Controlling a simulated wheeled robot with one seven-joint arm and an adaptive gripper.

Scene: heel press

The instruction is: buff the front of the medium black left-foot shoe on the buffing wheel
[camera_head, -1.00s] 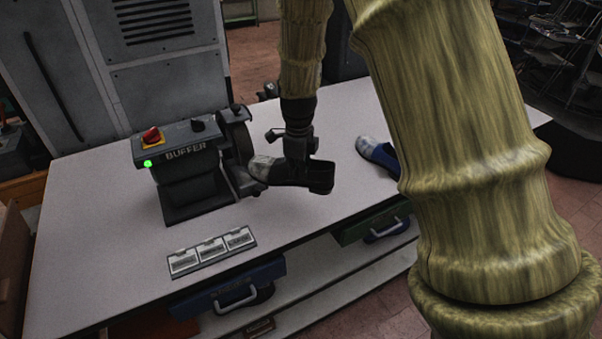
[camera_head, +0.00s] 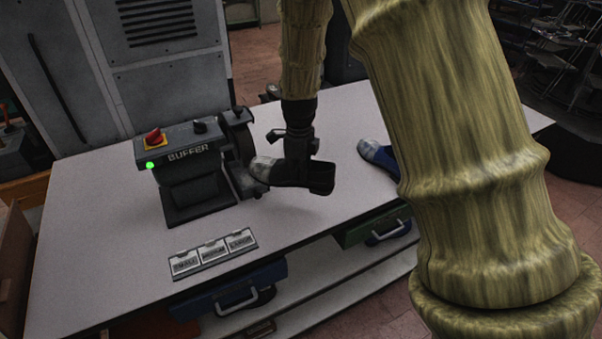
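A black shoe (camera_head: 316,179) with a greyish toe hangs above the table, toe pointing left. My gripper (camera_head: 298,163) is shut on it from above, near the middle of the shoe; the fingertips are partly hidden. The buffer machine (camera_head: 187,172) stands on the table with a lit green light and a red knob. Its buffing wheel (camera_head: 239,148) is on the right side, and the shoe's toe is right at the wheel's lower right. I cannot tell whether toe and wheel touch.
A blue shoe with a light toe (camera_head: 378,153) lies at right, partly behind my arm. A size label plate (camera_head: 213,253) sits at the table's front. Blue and green drawers hang under the table (camera_head: 110,240). A grey cabinet stands behind the buffer.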

